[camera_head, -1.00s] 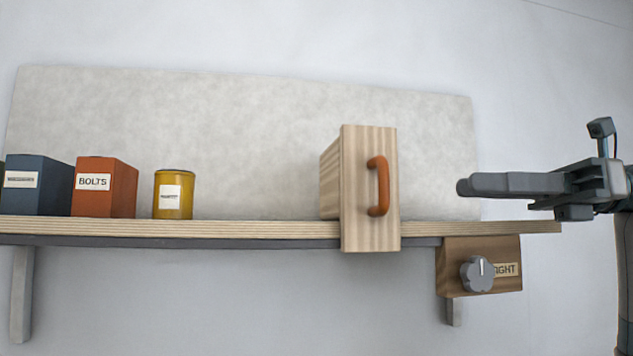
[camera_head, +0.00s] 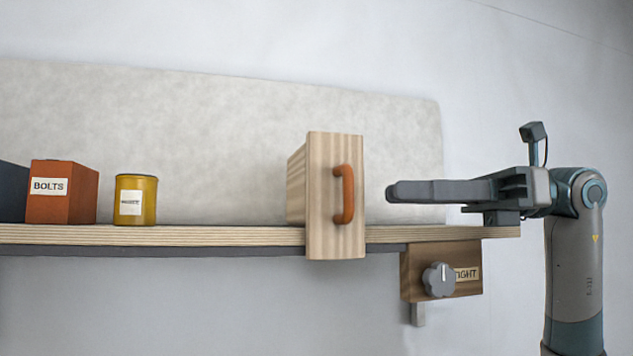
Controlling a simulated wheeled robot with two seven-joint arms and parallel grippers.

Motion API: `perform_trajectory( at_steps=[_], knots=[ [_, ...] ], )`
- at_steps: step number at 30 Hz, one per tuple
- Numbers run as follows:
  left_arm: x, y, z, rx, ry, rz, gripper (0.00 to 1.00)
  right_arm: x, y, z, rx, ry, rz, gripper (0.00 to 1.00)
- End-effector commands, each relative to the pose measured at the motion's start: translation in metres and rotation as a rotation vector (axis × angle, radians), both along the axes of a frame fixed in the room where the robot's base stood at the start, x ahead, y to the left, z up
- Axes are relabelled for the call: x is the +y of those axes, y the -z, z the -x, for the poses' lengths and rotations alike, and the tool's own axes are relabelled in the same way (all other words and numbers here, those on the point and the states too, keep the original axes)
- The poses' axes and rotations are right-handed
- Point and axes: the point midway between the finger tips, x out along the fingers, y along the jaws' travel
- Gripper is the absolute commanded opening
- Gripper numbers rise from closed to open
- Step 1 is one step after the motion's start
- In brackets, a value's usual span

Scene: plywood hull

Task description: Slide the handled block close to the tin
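The handled block (camera_head: 325,215) is pale striped wood with an orange handle (camera_head: 344,194) on its front face. It sits on the shelf and its front hangs over the shelf's front edge. The yellow tin (camera_head: 136,201) with a white label stands on the shelf to the left, with a wide gap between it and the block. My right gripper (camera_head: 392,192) is to the right of the block, apart from it, pointing left at about handle height. Its fingers overlap from this side, so their opening does not show. My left gripper is out of view.
The plywood shelf (camera_head: 220,236) carries an orange BOLTS box (camera_head: 63,192) left of the tin and a dark blue box (camera_head: 12,192) at the left edge. A wooden box with a grey knob (camera_head: 439,280) hangs under the right end. The shelf between tin and block is clear.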

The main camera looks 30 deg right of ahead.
Motion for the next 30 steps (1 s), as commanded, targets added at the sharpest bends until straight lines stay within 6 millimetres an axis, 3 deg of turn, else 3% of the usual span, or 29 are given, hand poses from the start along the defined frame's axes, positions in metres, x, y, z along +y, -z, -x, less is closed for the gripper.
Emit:
perform_trajectory(
  at_steps=[18, 30],
  knots=[
    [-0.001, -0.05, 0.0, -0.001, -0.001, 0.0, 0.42, 0.097, -0.003, -0.044, -0.001, -0.003, 0.001, 0.18],
    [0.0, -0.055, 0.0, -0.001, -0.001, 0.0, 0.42, 0.113, 0.0, -0.052, 0.0, -0.001, -0.001, 0.18]
  ],
)
